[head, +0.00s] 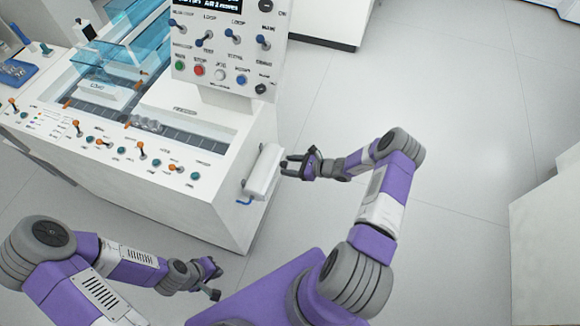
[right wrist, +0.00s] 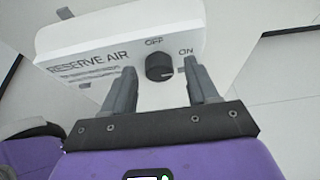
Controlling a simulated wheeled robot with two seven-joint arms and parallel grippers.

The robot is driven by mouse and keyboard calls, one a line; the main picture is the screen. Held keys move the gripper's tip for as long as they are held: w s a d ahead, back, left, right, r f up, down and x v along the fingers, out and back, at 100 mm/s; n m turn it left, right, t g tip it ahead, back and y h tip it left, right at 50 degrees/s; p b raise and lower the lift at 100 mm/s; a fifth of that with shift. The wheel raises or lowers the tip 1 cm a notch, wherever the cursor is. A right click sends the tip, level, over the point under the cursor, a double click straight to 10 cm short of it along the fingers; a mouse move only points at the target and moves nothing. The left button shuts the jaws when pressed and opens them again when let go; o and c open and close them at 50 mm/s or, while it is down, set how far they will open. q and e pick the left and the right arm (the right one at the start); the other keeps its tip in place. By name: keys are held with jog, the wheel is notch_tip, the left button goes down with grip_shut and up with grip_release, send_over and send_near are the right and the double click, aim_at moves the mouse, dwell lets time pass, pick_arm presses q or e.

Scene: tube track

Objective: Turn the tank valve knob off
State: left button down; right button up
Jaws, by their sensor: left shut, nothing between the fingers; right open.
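The tank valve knob (right wrist: 159,67) is a small black dial on a white box labelled RESERVE AIR (right wrist: 120,45). In the right wrist view OFF is printed above the knob and ON to its right. A light pointer mark shows on the knob's right side, towards ON. In the head view the white box (head: 263,171) is on the console's right side; its knob is hidden there. My right gripper (head: 288,167) is open beside the box; in the wrist view its fingers (right wrist: 157,85) are on either side of the knob, apart from it. My left gripper (head: 213,280) is shut and empty, low in front of the console.
The white console (head: 205,205) carries several small levers and a blue clear-walled tank (head: 120,50). An upright control panel (head: 228,65) with toggles and coloured buttons stands at its back. Open floor (head: 460,130) lies to the right, with a white cabinet (head: 545,230) at the right edge.

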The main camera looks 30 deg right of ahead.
jog(key=shift+w+a, duration=0.15)
jog(key=shift+c, duration=0.4)
jog(key=c, duration=1)
jog(key=shift+o, duration=0.2)
